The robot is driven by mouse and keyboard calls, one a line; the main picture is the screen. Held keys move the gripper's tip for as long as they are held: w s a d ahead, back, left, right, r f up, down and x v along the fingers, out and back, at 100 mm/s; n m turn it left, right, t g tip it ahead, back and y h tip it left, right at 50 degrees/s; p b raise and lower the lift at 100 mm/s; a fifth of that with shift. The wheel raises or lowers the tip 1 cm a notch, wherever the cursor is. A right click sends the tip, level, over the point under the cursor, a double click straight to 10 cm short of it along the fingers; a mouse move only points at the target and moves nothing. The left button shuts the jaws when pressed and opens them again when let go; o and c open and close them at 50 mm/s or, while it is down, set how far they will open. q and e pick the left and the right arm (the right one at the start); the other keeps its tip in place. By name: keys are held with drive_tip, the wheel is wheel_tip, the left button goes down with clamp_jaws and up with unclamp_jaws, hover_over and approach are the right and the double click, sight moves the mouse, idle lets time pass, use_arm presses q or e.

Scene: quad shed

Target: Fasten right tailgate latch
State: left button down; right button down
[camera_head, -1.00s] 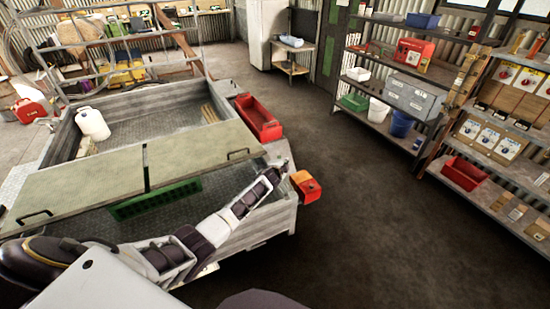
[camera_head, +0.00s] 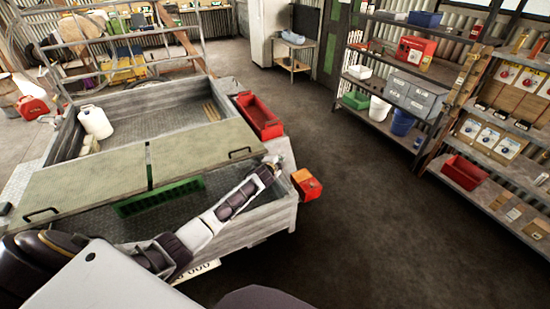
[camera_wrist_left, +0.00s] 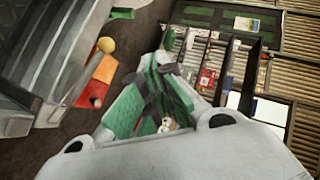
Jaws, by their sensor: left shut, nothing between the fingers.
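The grey metal trailer fills the left of the head view. Its tailgate (camera_head: 245,228) stands upright at the near end. My left arm reaches across it, and my left gripper (camera_head: 275,162) is over the trailer's right rear corner, near the orange-red lamp (camera_head: 306,184). The gripper is shut and empty. In the left wrist view its green-and-dark fingers (camera_wrist_left: 160,85) come together, apart from the lamp (camera_wrist_left: 97,80) at left. I cannot make out the right tailgate latch; the gripper and arm cover part of that corner. My right gripper is not in view.
A tan two-part board (camera_head: 200,150) lies across the trailer, above a green crate (camera_head: 160,197). A red tray (camera_head: 259,117) is at the trailer's right side. Loaded shelves (camera_head: 400,100) stand at right. The dark floor (camera_head: 375,220) between is clear.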

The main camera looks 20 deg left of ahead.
use_arm(q)
drive_tip(key=shift+s+a+r, duration=0.15)
drive_tip(key=shift+s+r, duration=0.55)
drive_tip(key=shift+s+a+r, duration=0.1)
drive_tip(key=shift+s+r, duration=0.55)
